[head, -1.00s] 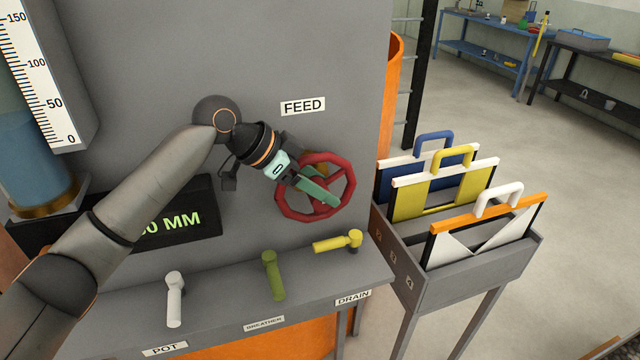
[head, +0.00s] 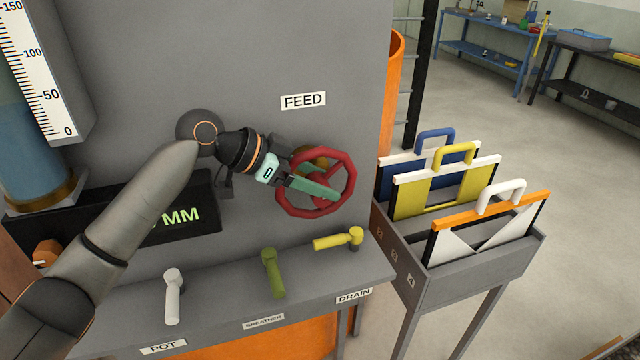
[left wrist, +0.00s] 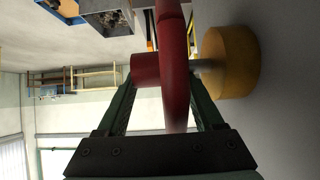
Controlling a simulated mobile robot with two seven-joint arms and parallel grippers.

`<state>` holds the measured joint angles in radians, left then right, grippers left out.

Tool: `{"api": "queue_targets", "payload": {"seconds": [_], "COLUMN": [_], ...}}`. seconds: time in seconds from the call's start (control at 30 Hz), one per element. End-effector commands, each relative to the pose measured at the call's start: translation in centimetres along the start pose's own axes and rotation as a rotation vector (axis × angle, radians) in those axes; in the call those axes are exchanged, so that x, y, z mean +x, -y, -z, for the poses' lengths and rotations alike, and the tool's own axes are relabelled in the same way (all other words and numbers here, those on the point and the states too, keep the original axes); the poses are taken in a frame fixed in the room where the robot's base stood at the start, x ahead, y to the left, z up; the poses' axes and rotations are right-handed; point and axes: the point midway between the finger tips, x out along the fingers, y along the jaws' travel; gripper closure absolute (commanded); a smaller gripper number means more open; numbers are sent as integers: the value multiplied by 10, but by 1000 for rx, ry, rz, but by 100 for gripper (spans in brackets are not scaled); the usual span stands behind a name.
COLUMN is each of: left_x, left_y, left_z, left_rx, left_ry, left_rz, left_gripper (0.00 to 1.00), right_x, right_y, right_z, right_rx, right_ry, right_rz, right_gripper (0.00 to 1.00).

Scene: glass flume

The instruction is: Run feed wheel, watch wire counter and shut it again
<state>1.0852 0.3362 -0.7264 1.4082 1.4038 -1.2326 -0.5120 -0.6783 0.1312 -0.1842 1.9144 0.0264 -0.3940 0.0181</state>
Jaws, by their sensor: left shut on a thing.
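The red feed wheel (head: 343,168) is mounted on the grey panel below the FEED label (head: 303,101). My left gripper (head: 326,192) is shut on the wheel, its green fingers reaching across the left side toward the lower middle. In the left wrist view the red rim (left wrist: 173,60) runs between the two fingers, with a yellow-brown round mount (left wrist: 232,62) behind it. The wire counter (head: 190,214) is a black display with green characters. "MM" can be read, but my left arm hides the digits. My right gripper is not in view.
White (head: 172,295), green (head: 273,272) and yellow (head: 338,240) lever handles stand on the ledge below, above the POT, BREATHER and DRAIN labels. A rack (head: 450,275) of framed plates with handles stands at right. A scale (head: 40,70) with a blue-filled tube is at left.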

Motion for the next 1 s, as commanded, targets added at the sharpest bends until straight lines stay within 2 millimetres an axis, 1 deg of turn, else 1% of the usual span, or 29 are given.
{"api": "queue_targets", "payload": {"seconds": [0.03, 0.07, 0.3, 0.5, 0.7, 1.0], "left_x": [2, 2, 0, -2, -4, -7], "left_y": [0, 0, 0, 1, 0, 1], "left_z": [-5, -5, -8, -9, -7, -5], "left_rx": [-2, -2, 1, 3, 4, 6], "left_ry": [-39, -63, -243, -358, -427, -453], "left_rz": [0, 1, 1, 3, 2, 3], "left_gripper": [100, 100, 100, 100, 100, 100], "right_x": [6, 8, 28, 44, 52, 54], "right_y": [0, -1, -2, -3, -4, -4], "right_z": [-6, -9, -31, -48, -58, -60], "right_rx": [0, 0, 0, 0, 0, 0], "right_ry": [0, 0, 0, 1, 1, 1], "right_rz": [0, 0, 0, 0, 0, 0], "right_gripper": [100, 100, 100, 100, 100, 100]}}
